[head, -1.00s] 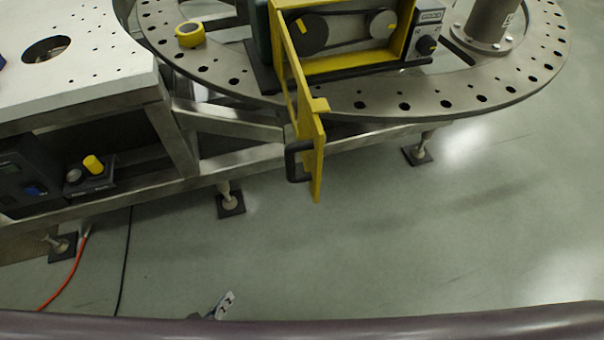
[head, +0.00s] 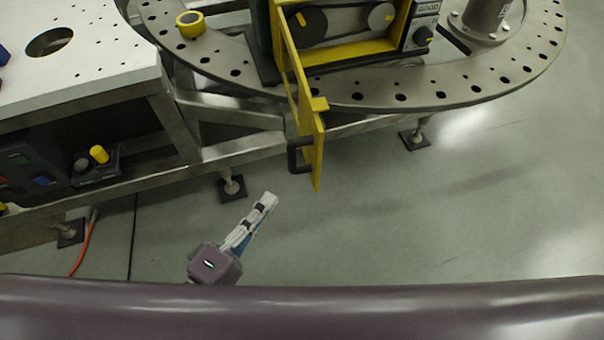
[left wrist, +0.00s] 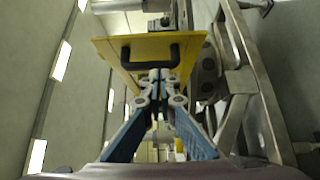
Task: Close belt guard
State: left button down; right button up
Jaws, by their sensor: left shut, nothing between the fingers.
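The yellow belt guard door (head: 308,125) stands swung open from its yellow housing (head: 350,55) on the turret plate (head: 400,92). Its black handle (head: 294,155) is on the left face near the free end. Behind the door opening two pulleys and a belt show. My left gripper (head: 268,200) is shut and empty, below and left of the handle in the head view and apart from it. In the left wrist view the gripper (left wrist: 156,76) points toward the door (left wrist: 187,45) and its handle (left wrist: 172,48). My right gripper is not in view.
A steel frame (head: 235,160) with levelling feet runs under the plate. A white table (head: 90,50) stands at left, with a control box and yellow knob (head: 99,154) below. A yellow roll (head: 190,24) lies on the plate. The floor (head: 430,220) at right is clear.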

aim_at(313, 165)
pick_arm(q)
jog(key=x, duration=0.1)
jog(key=p+x, duration=0.1)
jog(key=x, duration=0.3)
jog(key=shift+w+r, duration=0.2)
jog(key=shift+r, duration=0.05)
jog(key=d, duration=0.1)
jog(key=w+d+p, duration=0.1)
jog(key=d, duration=0.1)
jog(key=shift+w+d+f+p, duration=0.15)
jog(key=shift+d+p, duration=0.05)
jog(key=shift+p, duration=0.1)
jog(key=shift+d+f, duration=0.1)
jog(key=shift+d, duration=0.4)
jog(key=shift+d, duration=0.1)
